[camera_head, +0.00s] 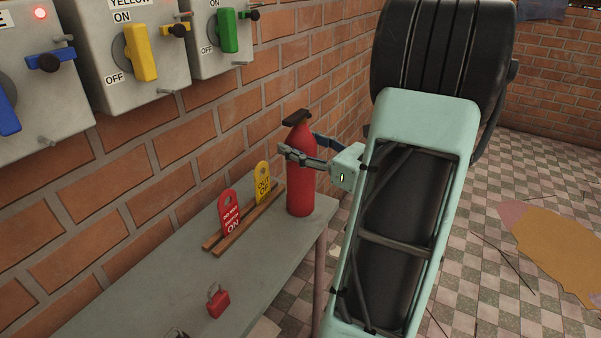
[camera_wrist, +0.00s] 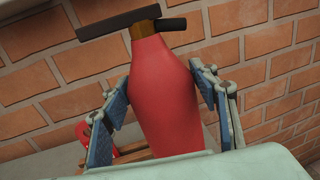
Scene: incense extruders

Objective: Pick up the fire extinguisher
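The red fire extinguisher (camera_head: 301,178), with a dark handle on top, stands upright near the far end of the grey table. In the wrist view its body (camera_wrist: 166,95) fills the middle, its handle (camera_wrist: 120,22) above and its lower end hidden by my gripper's housing. My gripper (camera_head: 308,151) is at the extinguisher's upper body, coming from the right. In the wrist view my gripper (camera_wrist: 162,92) is spread wide, one finger on each side of the body. The pads are very near its sides; whether they touch is unclear.
A wooden rack (camera_head: 245,220) holding a red tag (camera_head: 229,212) and a yellow tag (camera_head: 262,182) is just left of the extinguisher. A red padlock (camera_head: 218,302) lies on the table (camera_head: 150,285). A brick wall (camera_head: 190,145) with switch boxes (camera_head: 130,50) runs close behind.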

